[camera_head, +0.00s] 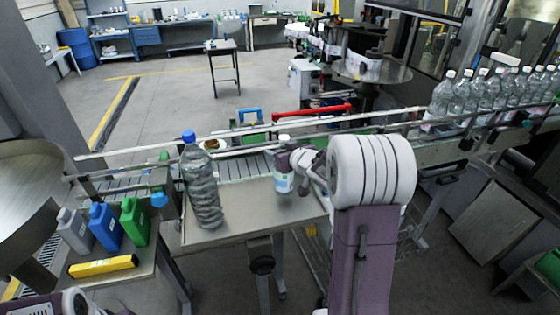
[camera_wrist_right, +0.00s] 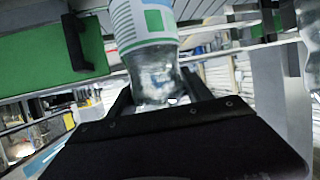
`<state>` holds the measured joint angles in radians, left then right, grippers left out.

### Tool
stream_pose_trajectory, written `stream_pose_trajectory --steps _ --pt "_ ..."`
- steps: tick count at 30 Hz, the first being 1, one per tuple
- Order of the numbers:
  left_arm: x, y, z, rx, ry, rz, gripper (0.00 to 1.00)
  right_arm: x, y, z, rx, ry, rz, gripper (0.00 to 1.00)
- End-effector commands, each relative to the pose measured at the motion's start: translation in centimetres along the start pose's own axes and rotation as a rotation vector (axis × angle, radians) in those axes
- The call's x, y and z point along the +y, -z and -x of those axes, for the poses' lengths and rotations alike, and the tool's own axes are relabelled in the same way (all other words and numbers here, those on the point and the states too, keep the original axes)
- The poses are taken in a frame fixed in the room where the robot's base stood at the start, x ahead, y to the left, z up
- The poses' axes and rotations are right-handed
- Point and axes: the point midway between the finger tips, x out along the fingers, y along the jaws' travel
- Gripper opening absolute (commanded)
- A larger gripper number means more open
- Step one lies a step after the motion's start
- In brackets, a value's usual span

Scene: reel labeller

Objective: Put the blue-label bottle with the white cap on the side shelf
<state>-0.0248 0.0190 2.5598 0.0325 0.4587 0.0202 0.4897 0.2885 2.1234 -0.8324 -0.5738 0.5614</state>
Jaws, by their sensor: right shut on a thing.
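The white-capped bottle (camera_head: 283,183) is clear, with a blue, white and green label. It looks upright, over the back right part of the metal side shelf (camera_head: 245,215) beside the conveyor; I cannot tell if its base touches the shelf. My right gripper (camera_head: 296,163) reaches it from the right and is shut on it. In the right wrist view the bottle (camera_wrist_right: 145,25) stands between the fingers (camera_wrist_right: 158,92), its label filling the top; its cap is not visible there. My left gripper is out of view.
A large clear bottle with a blue cap (camera_head: 203,185) stands on the shelf's left part. Grey, blue and green jugs (camera_head: 134,222) and a yellow bar (camera_head: 103,266) are on a left table. The conveyor (camera_head: 240,165) runs behind; several clear bottles (camera_head: 480,95) stand at right.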

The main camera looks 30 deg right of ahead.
Motion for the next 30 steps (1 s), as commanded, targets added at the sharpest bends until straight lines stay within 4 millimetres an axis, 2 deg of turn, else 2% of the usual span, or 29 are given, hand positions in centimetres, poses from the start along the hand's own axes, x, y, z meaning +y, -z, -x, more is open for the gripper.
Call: stream_pose_trajectory --steps 1,5,17,18,19,20,30 --pt "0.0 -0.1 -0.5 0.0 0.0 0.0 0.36 0.0 -1.3 -0.5 -0.003 0.0 -0.003 0.0" --pt "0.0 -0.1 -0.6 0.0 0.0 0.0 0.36 0.0 -2.6 -1.0 -0.001 0.0 -0.001 0.0" --pt "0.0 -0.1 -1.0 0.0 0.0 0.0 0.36 0.1 -3.0 -1.2 0.002 -0.001 0.0 0.0" --pt "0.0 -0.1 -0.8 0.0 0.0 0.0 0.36 0.0 -3.0 -1.2 -0.001 -0.001 -0.001 0.69" --pt "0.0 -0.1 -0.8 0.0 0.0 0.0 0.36 0.0 -3.0 -1.2 -0.002 -0.001 -0.001 0.77" --pt "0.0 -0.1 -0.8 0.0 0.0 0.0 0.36 0.0 -3.0 -1.2 -0.002 -0.001 0.0 0.8" --pt "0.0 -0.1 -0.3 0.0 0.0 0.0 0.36 0.0 -2.5 -0.9 -0.001 -0.001 0.0 0.8"
